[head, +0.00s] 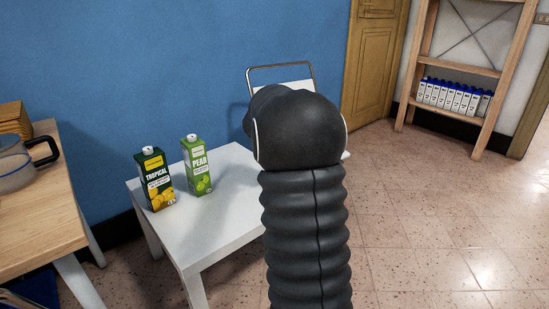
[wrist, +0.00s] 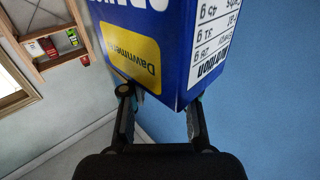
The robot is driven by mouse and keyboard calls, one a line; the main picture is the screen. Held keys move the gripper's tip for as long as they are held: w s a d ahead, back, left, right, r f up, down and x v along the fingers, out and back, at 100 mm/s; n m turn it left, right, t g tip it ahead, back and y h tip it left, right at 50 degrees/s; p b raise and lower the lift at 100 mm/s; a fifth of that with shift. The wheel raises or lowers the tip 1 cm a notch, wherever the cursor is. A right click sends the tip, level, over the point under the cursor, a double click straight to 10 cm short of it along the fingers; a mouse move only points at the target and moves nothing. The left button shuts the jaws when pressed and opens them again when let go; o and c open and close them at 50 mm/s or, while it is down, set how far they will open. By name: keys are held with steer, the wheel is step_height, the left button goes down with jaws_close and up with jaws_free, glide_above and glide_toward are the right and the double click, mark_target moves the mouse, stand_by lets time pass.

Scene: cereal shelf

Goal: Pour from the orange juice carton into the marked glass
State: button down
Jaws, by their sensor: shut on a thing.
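My gripper (wrist: 160,106) shows in the wrist view, shut on a blue carton (wrist: 178,62) with a yellow label and a white nutrition panel. The print is upside down in this view, and the carton runs out of the top of the frame. I cannot read a flavour on it. In the head view my arm hides the gripper and the carton. A dark green tropical carton (head: 154,180) and a light green pear carton (head: 196,166) stand upright on the white table (head: 215,218). I see no marked glass; my arm covers part of the table.
A wooden table (head: 40,215) at the left holds a pot (head: 14,166). A wooden shelf (head: 455,66) with several white and blue containers (head: 452,96) stands at the back right, near a wooden door (head: 376,60). The tiled floor (head: 430,215) at the right is clear.

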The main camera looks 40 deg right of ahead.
steer(key=shift+s+d+r, duration=0.15)
steer(key=shift+d+r, duration=0.05)
steer(key=shift+r, duration=0.1)
